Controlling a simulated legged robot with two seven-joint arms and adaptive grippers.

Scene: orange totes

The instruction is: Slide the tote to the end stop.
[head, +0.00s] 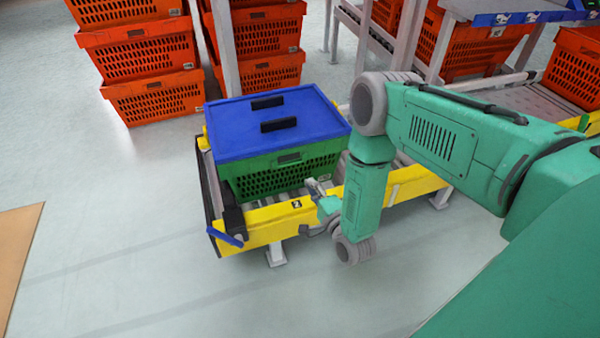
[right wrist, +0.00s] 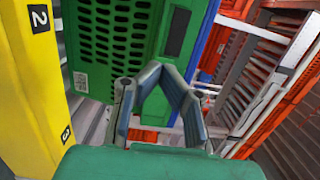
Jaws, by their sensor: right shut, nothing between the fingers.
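The green tote (head: 257,183) with a blue lid (head: 300,112) sits on the roller conveyor near its left end. The black end stop (head: 207,178) stands at that end, close to the tote; I cannot tell whether they touch. My right gripper (head: 318,188) is shut and empty by the tote's lower right front corner, above the yellow rail. In the right wrist view the shut fingers (right wrist: 164,76) are in front of the green tote wall (right wrist: 88,42). I cannot tell whether they touch it. My left gripper is not in view.
The yellow rail (head: 262,214) runs along the conveyor's near side, with a blue handle (head: 225,237) at its left end. Stacked orange totes (head: 155,98) and grey rack posts (head: 223,45) stand behind.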

